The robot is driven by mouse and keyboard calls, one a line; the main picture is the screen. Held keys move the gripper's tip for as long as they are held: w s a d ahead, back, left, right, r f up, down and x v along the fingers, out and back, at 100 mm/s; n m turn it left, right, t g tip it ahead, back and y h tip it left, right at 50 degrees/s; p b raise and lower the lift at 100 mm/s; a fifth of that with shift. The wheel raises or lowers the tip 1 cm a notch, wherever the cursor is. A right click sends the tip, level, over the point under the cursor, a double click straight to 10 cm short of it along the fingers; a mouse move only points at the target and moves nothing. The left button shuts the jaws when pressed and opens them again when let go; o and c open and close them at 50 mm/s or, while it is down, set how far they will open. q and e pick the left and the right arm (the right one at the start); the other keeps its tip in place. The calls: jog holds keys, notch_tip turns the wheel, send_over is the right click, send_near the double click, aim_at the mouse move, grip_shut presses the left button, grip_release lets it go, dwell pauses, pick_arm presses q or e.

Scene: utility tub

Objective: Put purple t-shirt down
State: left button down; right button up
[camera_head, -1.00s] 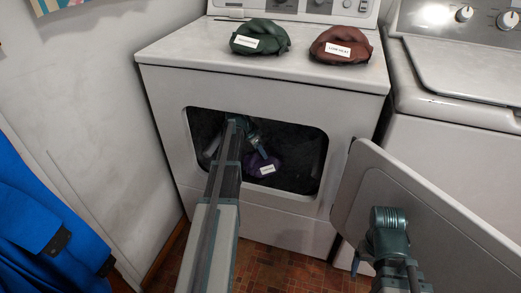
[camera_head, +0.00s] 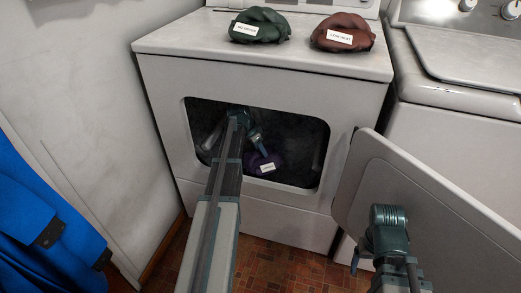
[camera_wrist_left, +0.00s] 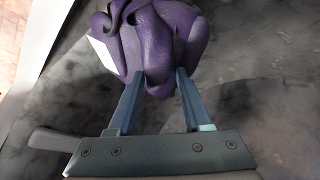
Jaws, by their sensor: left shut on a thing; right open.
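The purple t-shirt (camera_head: 272,158) is a bundled purple cloth with a white label, inside the dryer drum. My left gripper (camera_head: 262,150) reaches through the dryer opening and is shut on it. In the left wrist view the t-shirt (camera_wrist_left: 165,40) is pinched between the two fingers of the left gripper (camera_wrist_left: 160,85), with the grey drum surface around it. Whether the t-shirt rests on the drum floor cannot be told. My right gripper (camera_head: 362,262) is at the lower right in front of the open dryer door; it is open and nothing shows in it.
The dryer (camera_head: 262,215) has its door (camera_head: 440,215) swung open to the right. A green bundle (camera_head: 262,24) and a red-brown bundle (camera_head: 342,32), both labelled, lie on its top. A washer (camera_head: 465,75) stands at right. Blue cloth (camera_head: 40,225) hangs at left.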

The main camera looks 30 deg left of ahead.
pick_arm(q)
jog(key=shift+c, duration=1.6)
grip_release()
jog(key=shift+r+p, duration=0.3)
jog(key=shift+p, duration=0.1)
jog(key=shift+p+v, duration=1.15)
jog(key=s+a, duration=0.4)
jog(key=s, duration=0.6)
jog(key=shift+s+a+f+b, duration=0.2)
jog(key=shift+s+b, duration=0.15)
